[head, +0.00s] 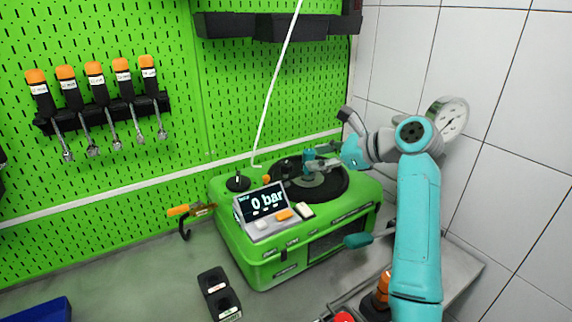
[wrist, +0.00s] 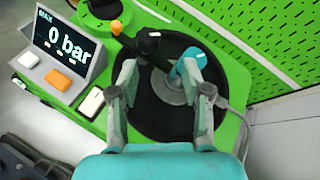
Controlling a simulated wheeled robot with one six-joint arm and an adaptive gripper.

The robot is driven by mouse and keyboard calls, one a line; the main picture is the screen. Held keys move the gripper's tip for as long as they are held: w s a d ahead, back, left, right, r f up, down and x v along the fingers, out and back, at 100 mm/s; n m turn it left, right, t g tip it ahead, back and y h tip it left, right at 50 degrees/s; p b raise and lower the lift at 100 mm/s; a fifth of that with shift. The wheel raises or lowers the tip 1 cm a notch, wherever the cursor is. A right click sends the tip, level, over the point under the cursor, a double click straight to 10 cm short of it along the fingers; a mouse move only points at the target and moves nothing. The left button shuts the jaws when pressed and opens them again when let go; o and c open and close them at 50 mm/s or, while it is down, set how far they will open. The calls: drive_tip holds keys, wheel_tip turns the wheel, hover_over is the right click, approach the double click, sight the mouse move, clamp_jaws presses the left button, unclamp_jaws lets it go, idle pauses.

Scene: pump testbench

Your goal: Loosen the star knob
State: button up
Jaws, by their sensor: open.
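My gripper (wrist: 163,72) is open over the black round plate (wrist: 133,108) on top of the green pump testbench. Between and just beyond its fingers are a teal knob-like part (wrist: 186,70) and a black bar (wrist: 150,46) above a grey round hub. The right fingertip overlaps the teal part in the picture; I cannot tell whether they touch. In the head view my gripper (head: 318,165) is beside the teal part (head: 309,155). A black knob (head: 238,183) sits at the testbench's back left corner. I cannot tell for sure which part is the star knob.
The display (head: 262,204) on the green testbench (head: 262,262) reads 0 bar, with orange and white buttons in front. A pressure gauge (head: 450,119) is at the right by the tiled wall. Several orange-handled tools (head: 95,70) hang on the green pegboard. A black holder (head: 219,293) stands in front.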

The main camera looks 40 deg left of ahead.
sight(288, 163)
drive_tip(key=m, duration=0.1)
drive_tip(key=s+d+m, duration=0.1)
drive_tip(key=m, duration=0.1)
drive_tip(key=shift+s+f+m+y, duration=0.1)
drive_tip(key=shift+s+m+y, duration=0.2)
drive_tip(key=x, duration=1)
drive_tip(key=shift+a+f, duration=0.1)
drive_tip(key=shift+a, duration=0.25)
drive_tip(key=shift+c, duration=0.2)
drive_tip(key=c, duration=0.8)
drive_tip(key=shift+c, duration=0.2)
drive_tip(key=shift+g, duration=0.4)
drive_tip(key=shift+n+g, duration=1.4)
